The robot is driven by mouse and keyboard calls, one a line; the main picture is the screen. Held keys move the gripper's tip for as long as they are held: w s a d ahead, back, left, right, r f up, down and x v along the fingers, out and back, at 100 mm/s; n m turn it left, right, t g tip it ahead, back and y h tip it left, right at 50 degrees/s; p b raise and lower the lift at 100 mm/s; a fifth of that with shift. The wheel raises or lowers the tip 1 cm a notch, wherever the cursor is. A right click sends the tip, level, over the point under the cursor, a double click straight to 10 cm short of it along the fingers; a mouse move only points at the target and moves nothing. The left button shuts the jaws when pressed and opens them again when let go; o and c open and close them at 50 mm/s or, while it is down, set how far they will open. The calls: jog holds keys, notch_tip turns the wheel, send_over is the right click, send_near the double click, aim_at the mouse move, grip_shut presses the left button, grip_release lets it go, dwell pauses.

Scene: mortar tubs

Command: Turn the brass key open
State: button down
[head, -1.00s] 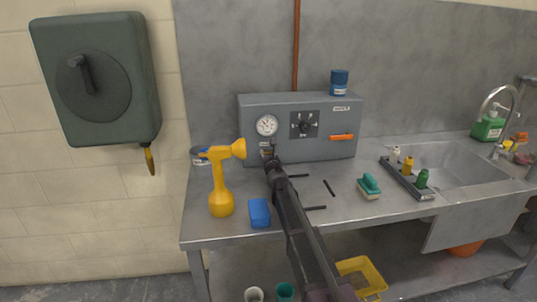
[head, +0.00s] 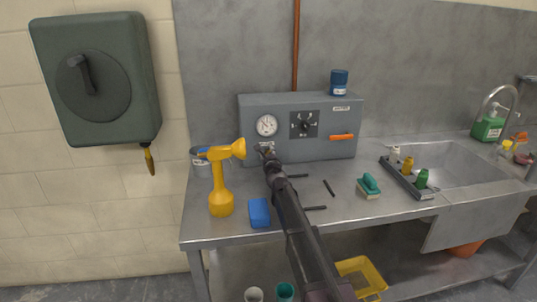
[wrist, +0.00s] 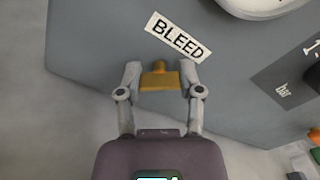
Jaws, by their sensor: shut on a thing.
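The brass key (wrist: 160,79) sits on the grey box's face just below the BLEED label (wrist: 178,38) in the wrist view. My gripper (wrist: 160,84) has one finger on each side of the key's flat handle and is shut on it. The handle lies across the wrist picture, while the label slants, so the two are at an angle. In the head view my gripper (head: 267,153) is at the lower left of the grey box (head: 310,147), under the round gauge (head: 267,125). The key is hidden there behind my gripper.
The box also has a dial (head: 304,125) and an orange handle (head: 342,137). A yellow spray bottle (head: 221,185) and blue block (head: 259,213) stand left of my arm. A green-handled brush (head: 369,186) and bottle tray (head: 405,180) are to the right.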

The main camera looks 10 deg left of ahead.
jog(key=n, duration=0.5)
jog(key=shift+w+n, duration=0.15)
jog(key=shift+n, duration=0.15)
jog(key=n, duration=0.5)
jog(key=shift+c, duration=1.2)
grip_release()
jog(key=shift+s, duration=0.2)
jog(key=v, duration=1.1)
jog(key=shift+s+d, duration=0.15)
jog(key=shift+s, duration=0.2)
